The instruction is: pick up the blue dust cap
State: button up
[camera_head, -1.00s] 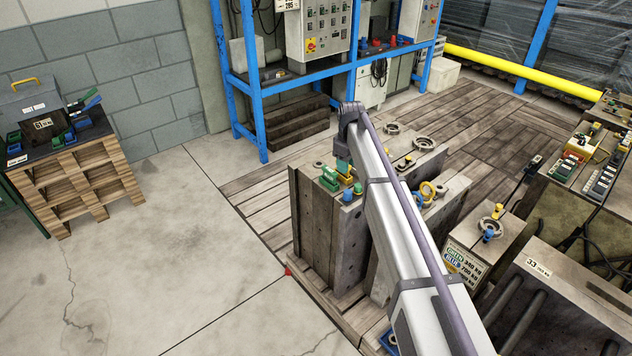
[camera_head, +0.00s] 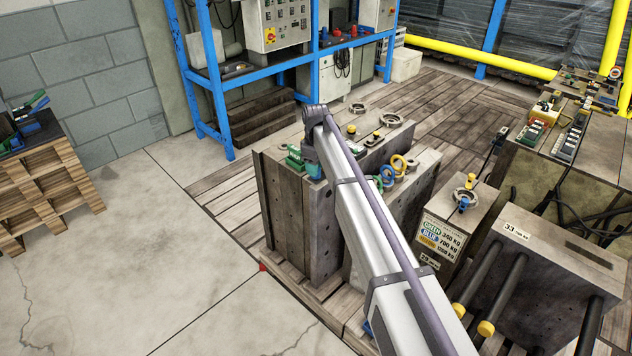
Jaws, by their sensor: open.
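My gripper (camera_head: 315,171) is at the end of my arm, pointing down at the near left corner of the tall grey mould block (camera_head: 322,225). Its teal fingers are low, at the block's top edge, and are open. The small blue cap seen on that corner earlier cannot be told apart from the fingers now; the gripper covers its spot. Green fittings (camera_head: 294,157) stand just left of the gripper. Another small blue piece (camera_head: 463,203) sits on the block with the weight sign, to the right.
Lifting eyes (camera_head: 390,121), a blue ring (camera_head: 387,172) and a yellow ring (camera_head: 399,163) stand on the mould tops near my arm. A black-barred mould (camera_head: 560,262) is at right. Blue shelving (camera_head: 215,85) stands behind. The concrete floor (camera_head: 150,260) at left is clear.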

jog(key=shift+f, duration=0.3)
jog(key=c, duration=0.7)
jog(key=shift+o, duration=0.2)
notch_tip(320, 180, up, 16)
jog(key=p, duration=1.6)
jog(key=shift+f, duration=0.2)
